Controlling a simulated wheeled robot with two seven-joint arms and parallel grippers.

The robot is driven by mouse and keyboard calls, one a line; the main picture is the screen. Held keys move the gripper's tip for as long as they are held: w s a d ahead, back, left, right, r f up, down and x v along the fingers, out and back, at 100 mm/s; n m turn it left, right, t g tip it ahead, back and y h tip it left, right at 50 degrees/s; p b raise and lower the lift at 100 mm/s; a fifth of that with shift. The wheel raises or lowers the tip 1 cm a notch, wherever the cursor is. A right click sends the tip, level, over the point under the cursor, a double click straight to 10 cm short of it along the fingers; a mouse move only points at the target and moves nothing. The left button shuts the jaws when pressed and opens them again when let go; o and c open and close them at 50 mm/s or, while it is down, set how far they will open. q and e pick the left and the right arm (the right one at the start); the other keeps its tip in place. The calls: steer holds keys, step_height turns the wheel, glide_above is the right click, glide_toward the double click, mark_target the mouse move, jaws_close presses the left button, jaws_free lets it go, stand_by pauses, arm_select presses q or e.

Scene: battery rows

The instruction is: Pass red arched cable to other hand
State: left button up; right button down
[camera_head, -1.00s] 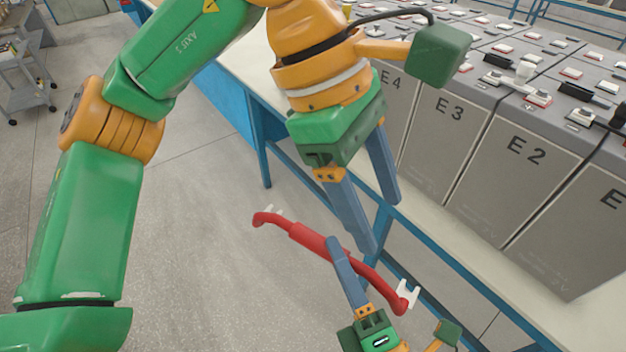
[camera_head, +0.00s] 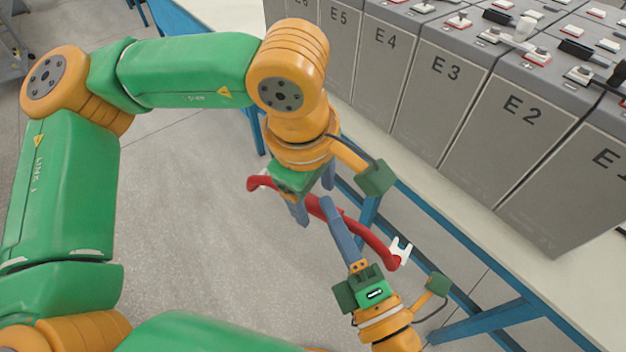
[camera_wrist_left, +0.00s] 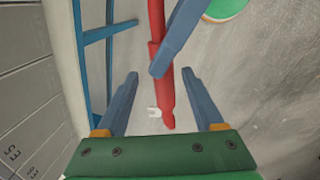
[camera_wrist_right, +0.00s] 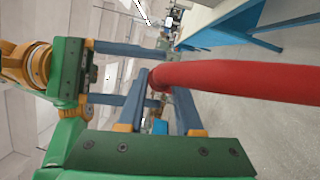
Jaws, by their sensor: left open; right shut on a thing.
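The red arched cable (camera_head: 372,240) has white forked ends and hangs in the air in front of the bench. My right gripper (camera_head: 335,215) is shut on its thicker middle part. In the right wrist view the cable (camera_wrist_right: 235,80) runs out to the right from between the right fingers (camera_wrist_right: 160,85). My left gripper (camera_head: 314,196) is open, with its fingers pointing down on either side of the cable's far part. In the left wrist view the cable's end (camera_wrist_left: 166,108) shows between the spread left fingers (camera_wrist_left: 167,95), touching neither. In the head view my left gripper partly hides the cable.
A row of grey battery blocks (camera_head: 437,85) marked E1 to E6 stands on the pale bench top (camera_head: 400,160) at the right. The bench's blue frame (camera_head: 480,322) runs beneath and close to the cable. Open grey floor (camera_head: 200,215) lies at the left.

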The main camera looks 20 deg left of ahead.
arm_select(q)
jaws_close()
steer(key=shift+w+r, duration=0.1)
steer(key=shift+r, duration=0.05)
arm_select(e)
steer(key=shift+s+a, duration=0.1)
steer(key=shift+s, duration=0.05)
stand_by(1.0)
steer(key=c, duration=0.6)
jaws_free()
steer(key=shift+o, duration=0.5)
